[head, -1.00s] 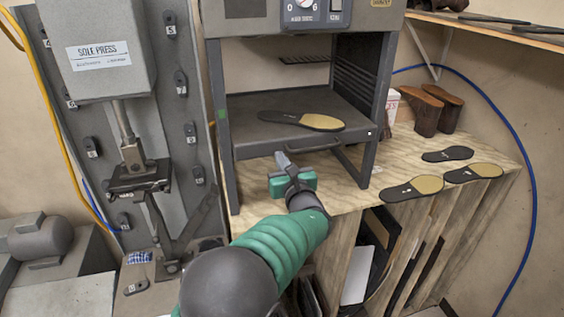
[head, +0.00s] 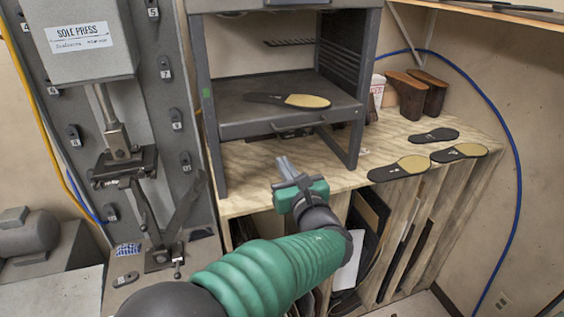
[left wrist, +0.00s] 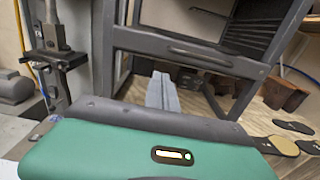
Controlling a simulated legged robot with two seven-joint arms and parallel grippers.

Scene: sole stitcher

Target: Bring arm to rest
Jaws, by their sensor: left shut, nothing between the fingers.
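My left arm reaches in from the bottom of the head view. Its gripper (head: 286,166) is shut and empty, just in front of the machine's tray, over the front edge of the wooden bench (head: 240,180). In the left wrist view the shut grey fingers (left wrist: 162,92) point toward the tray's front bar. A sole (head: 290,100) with a tan heel part lies on the grey tray (head: 240,108), apart from the gripper. My right gripper is in neither view.
The sole press (head: 118,145) stands at the left. Several soles (head: 400,168) lie on the bench's right part. Brown shoe forms (head: 410,95) stand behind them. Below are slots with upright sheets (head: 350,262). A blue cable (head: 515,190) hangs along the wall.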

